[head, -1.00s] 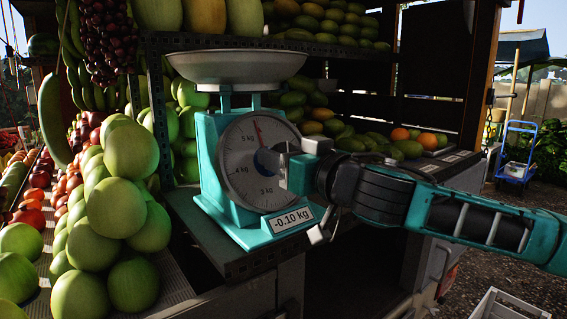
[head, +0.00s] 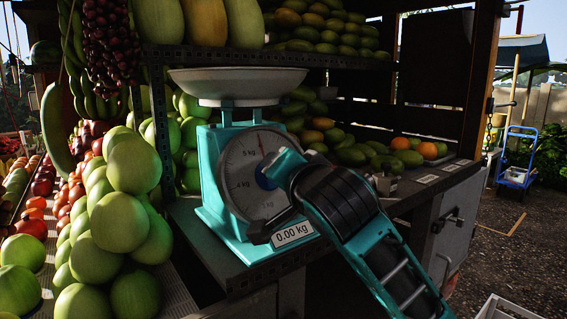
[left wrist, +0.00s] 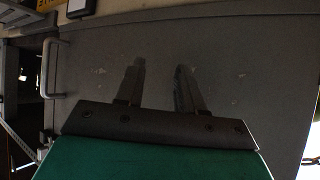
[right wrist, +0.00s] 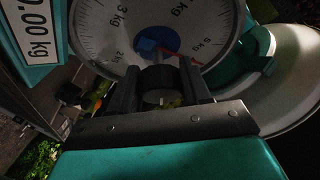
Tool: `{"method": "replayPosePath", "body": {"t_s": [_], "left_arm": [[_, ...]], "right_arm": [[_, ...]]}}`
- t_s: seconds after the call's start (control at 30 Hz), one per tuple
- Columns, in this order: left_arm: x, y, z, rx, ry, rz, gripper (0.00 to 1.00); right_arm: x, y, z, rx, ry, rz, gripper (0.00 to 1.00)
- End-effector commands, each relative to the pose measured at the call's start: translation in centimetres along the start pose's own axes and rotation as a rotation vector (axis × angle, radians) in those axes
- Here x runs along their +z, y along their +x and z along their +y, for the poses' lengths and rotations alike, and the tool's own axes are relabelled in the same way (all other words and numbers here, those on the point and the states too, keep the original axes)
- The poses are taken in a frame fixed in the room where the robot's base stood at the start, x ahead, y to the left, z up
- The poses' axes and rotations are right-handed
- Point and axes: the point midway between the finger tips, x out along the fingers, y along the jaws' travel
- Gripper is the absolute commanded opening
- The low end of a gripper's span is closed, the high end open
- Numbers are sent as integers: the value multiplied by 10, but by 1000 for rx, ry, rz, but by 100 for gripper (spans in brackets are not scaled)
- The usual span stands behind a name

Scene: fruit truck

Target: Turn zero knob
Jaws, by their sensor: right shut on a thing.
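The teal scale (head: 209,165) stands on the counter with an empty metal pan on top. Its round dial (head: 240,185) has a red needle pointing near the top, and its label (head: 293,233) reads 0.00 kg. In the right wrist view, my right gripper (right wrist: 160,70) is shut on a dark round knob (right wrist: 158,78) in front of the dial's blue centre (right wrist: 150,46). In the head view my wrist hides the knob and fingertips. My left gripper (left wrist: 161,70) is open and empty in front of a plain grey panel, away from the scale.
Green melons (head: 125,215) are piled close to the left of the scale. A shelf with melons and mangoes (head: 310,30) runs behind and above the pan. The counter to the right is partly clear, with fruit at its back. A blue trolley (head: 517,165) stands outside.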

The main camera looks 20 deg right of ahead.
Motion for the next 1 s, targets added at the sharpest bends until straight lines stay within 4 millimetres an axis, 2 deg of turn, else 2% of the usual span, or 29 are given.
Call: {"method": "replayPosePath", "body": {"t_s": [0.33, 0.8, 0.83, 1.0], "left_arm": [[-10, -7, 0, 0, 0, 0, 38], [-10, -7, 0, 0, 0, 0, 38], [-10, -7, 0, 0, 0, 1, 38], [-10, -7, 0, 0, 0, 1, 38]], "right_arm": [[0, 0, 0, 53, 102, -1, 17], [0, 0, 1, 57, 112, 2, 17], [0, 0, 1, 57, 112, 2, 48], [0, 0, 0, 55, 111, 1, 65]]}}
